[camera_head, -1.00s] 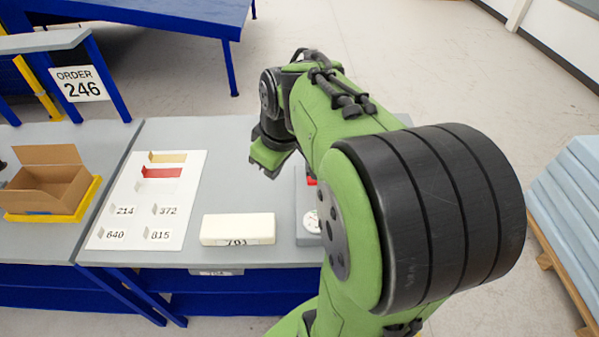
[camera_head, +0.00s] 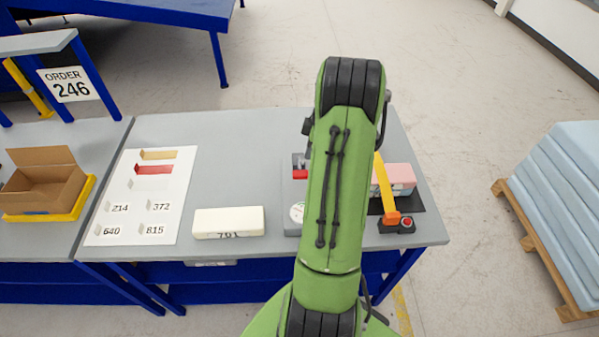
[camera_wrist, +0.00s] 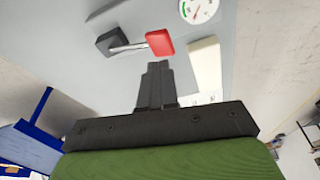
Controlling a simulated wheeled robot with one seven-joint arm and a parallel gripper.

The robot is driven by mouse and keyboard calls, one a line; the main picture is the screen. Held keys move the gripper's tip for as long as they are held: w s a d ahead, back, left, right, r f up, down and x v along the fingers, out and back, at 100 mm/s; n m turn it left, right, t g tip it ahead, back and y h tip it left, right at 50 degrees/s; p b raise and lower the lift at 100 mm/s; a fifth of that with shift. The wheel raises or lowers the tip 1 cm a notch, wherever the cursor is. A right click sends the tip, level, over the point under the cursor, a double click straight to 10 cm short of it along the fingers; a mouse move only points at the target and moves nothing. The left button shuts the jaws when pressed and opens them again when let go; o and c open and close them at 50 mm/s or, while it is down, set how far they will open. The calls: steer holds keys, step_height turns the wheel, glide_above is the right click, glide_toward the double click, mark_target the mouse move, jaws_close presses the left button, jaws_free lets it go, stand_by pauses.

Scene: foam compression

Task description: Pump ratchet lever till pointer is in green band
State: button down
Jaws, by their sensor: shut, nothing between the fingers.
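The ratchet lever has a red handle (camera_wrist: 160,42) on a thin metal rod from a dark block (camera_wrist: 120,40). In the head view the red handle (camera_head: 300,174) shows just left of my arm. The round white gauge (camera_wrist: 198,8) has a green band at its left and a small red pointer; it is cut by the frame's top edge, and I cannot tell the exact reading. In the head view the gauge (camera_head: 296,212) is partly hidden by my arm. My gripper (camera_wrist: 156,68) is shut and empty, its tips just below the red handle in the wrist view. Contact is unclear.
A white block (camera_head: 228,222) lies left of the gauge. Right of my arm are an orange bar (camera_head: 385,185), a pink block (camera_head: 400,176) and a red button (camera_head: 407,222). A marked white board (camera_head: 130,205) and a cardboard box (camera_head: 45,185) are at left.

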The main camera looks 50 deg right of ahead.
mark_target(306, 173)
steer(key=shift+b+x, duration=1.4)
steer(key=shift+x, duration=2.05)
steer(key=b+x, duration=0.2)
steer(key=s+b+x, duration=0.1)
steer(key=b+x, duration=0.1)
steer(key=shift+d+f, duration=0.15)
steer(key=shift+f, duration=0.3)
steer(key=shift+r, duration=0.2)
steer(key=shift+s+d+r, duration=0.25)
steer(key=shift+s+d, duration=0.15)
steer(key=shift+s, duration=0.25)
steer(key=shift+s+d+r, duration=0.3)
steer(key=shift+s+d, duration=0.1)
steer(key=shift+s, duration=0.3)
steer(key=p+v, duration=0.1)
steer(key=v, duration=1.4)
steer(key=shift+r, duration=0.35)
steer(key=shift+d, duration=0.1)
